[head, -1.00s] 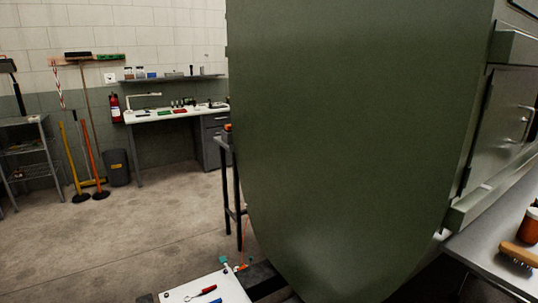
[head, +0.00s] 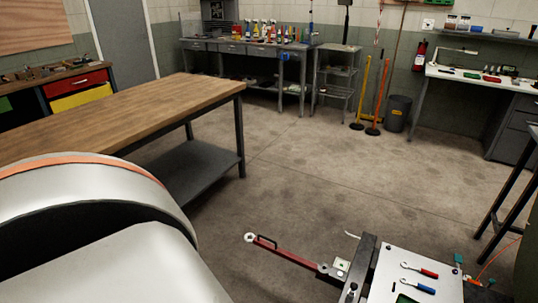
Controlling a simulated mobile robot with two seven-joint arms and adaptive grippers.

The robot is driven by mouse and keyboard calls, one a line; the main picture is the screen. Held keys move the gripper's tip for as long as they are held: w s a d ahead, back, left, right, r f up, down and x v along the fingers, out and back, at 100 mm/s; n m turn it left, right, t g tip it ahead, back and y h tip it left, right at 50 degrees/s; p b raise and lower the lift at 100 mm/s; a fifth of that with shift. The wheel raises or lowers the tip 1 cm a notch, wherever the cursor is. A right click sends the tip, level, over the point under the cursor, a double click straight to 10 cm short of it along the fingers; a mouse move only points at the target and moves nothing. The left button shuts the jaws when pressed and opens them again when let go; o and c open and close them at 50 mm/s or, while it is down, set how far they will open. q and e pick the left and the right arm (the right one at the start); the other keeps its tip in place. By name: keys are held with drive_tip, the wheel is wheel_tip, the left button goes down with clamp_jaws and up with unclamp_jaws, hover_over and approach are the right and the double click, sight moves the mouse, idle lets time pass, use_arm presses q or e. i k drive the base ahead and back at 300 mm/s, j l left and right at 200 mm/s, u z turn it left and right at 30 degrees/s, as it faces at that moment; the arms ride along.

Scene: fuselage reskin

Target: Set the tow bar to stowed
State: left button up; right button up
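The tow bar (head: 290,254) is a red bar with a ring at its far left end and a dark loop handle near that ring. It reaches out to the left, low over the floor, from a dark frame at the end of a cart (head: 391,260). Its right end meets a metal bracket (head: 337,268) beside the frame. It looks extended rather than folded up against the cart. Neither of my grippers is in view, and nothing of mine is seen touching the bar.
The cart's white top holds a red-handled wrench (head: 420,270) and a blue-handled wrench (head: 418,286). A wooden workbench (head: 140,105) stands at the left. A black-legged stand (head: 508,192) is at the right edge. The concrete floor (head: 310,180) between is clear.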

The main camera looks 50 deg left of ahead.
sight(290, 257)
drive_tip(key=u, duration=1.3)
drive_tip(key=i+j+u, duration=0.2)
drive_tip(key=i, duration=0.2)
drive_tip(key=i+j+u, duration=0.15)
drive_tip(key=i, duration=0.3)
drive_tip(key=i+j+u, duration=0.2)
drive_tip(key=i, duration=0.25)
drive_tip(key=i+z, duration=0.25)
drive_tip(key=z, duration=0.15)
drive_tip(key=i+j+z, duration=0.2)
drive_tip(key=z, duration=0.25)
drive_tip(key=i+j+z, duration=0.2)
drive_tip(key=z, duration=0.2)
drive_tip(key=i+j+z, duration=0.15)
drive_tip(key=z, duration=0.25)
drive_tip(key=j, duration=0.05)
